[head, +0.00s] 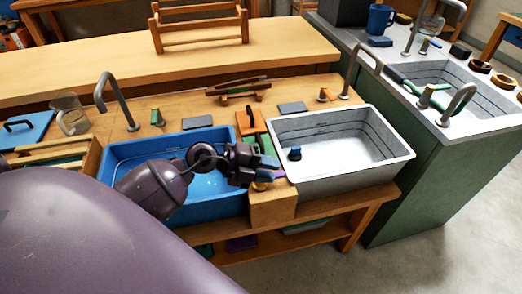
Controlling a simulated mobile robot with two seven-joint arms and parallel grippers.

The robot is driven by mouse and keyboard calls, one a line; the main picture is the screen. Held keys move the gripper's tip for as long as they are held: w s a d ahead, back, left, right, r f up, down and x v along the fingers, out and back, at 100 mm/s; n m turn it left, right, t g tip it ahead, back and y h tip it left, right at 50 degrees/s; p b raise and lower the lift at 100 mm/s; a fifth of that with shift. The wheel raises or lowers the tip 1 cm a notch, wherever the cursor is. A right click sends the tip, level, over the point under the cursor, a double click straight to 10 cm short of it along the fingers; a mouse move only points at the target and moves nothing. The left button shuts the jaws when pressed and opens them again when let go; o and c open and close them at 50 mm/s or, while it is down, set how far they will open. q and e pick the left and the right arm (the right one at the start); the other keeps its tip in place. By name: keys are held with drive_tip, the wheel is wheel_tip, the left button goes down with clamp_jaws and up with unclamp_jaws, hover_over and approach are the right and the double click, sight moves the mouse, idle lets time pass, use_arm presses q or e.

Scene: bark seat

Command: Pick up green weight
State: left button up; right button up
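My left gripper (264,167) hangs over the strip between the blue basin (115,174) and the white basin (397,166), with its fingers pointing right. Its fingertips are small and dark, so I cannot tell whether they are apart. No green weight can be made out with certainty. A flat green patch (266,142) shows just behind the gripper, partly covered by it. A small upright piece with a green part (157,118) stands on the wooden table behind the blue basin. A small brass-coloured piece (262,182) shows below the gripper. My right gripper is not in view.
A small blue-topped piece (295,153) stands inside the white basin. An orange board (251,121) lies between the basins. Metal taps (117,100) rise behind them. A wooden rack (200,26) stands on the back bench. A second sink (500,112) is at the right.

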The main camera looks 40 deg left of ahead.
use_arm(q)
drive_tip(key=w+a+g+y, duration=0.2)
drive_tip(key=w+a+y, duration=0.2)
drive_tip(key=a+y, duration=0.15)
drive_tip(key=y+b, duration=0.1)
drive_tip(key=y, duration=0.3)
approach(259, 139)
drive_tip(key=x, duration=0.2)
drive_tip(key=b+x, duration=0.1)
drive_tip(key=x, duration=0.2)
drive_tip(key=shift+s+f, duration=0.2)
drive_tip(key=shift+w+d+f, duration=0.1)
drive_tip(key=shift+w+f, duration=0.15)
drive_tip(key=shift+w, duration=0.05)
drive_tip(key=b+x, duration=0.1)
drive_tip(key=x, duration=0.3)
drive_tip(key=shift+b, duration=0.3)
drive_tip(key=shift+w+f, duration=0.35)
drive_tip(key=shift+w, duration=0.1)
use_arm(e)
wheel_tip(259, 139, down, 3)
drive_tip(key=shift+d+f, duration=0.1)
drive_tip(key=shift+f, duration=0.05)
